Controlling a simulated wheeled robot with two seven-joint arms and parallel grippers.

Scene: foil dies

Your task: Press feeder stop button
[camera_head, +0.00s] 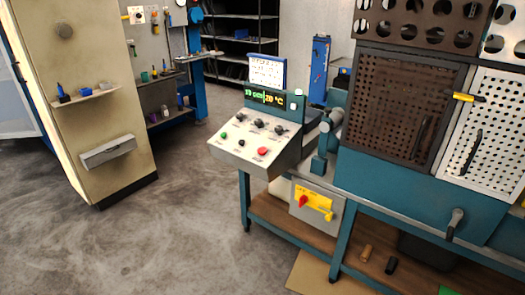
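The control panel (238,156) is a sloped white box on the teal machine's left end. On its front row are a green button (223,135), a small black button (241,142) and a larger red button (263,151). Several dark knobs (258,121) sit in a row behind them. The labels under the buttons are too small to read, so I cannot tell which one is marked feeder stop. Neither of my grippers shows in the head view.
A lit display (264,99) stands behind the panel. Below it, a grey box carries a red and yellow switch (304,202). The machine has perforated doors (406,104) at right. A beige cabinet (86,100) stands at left. The concrete floor (165,235) before the panel is clear.

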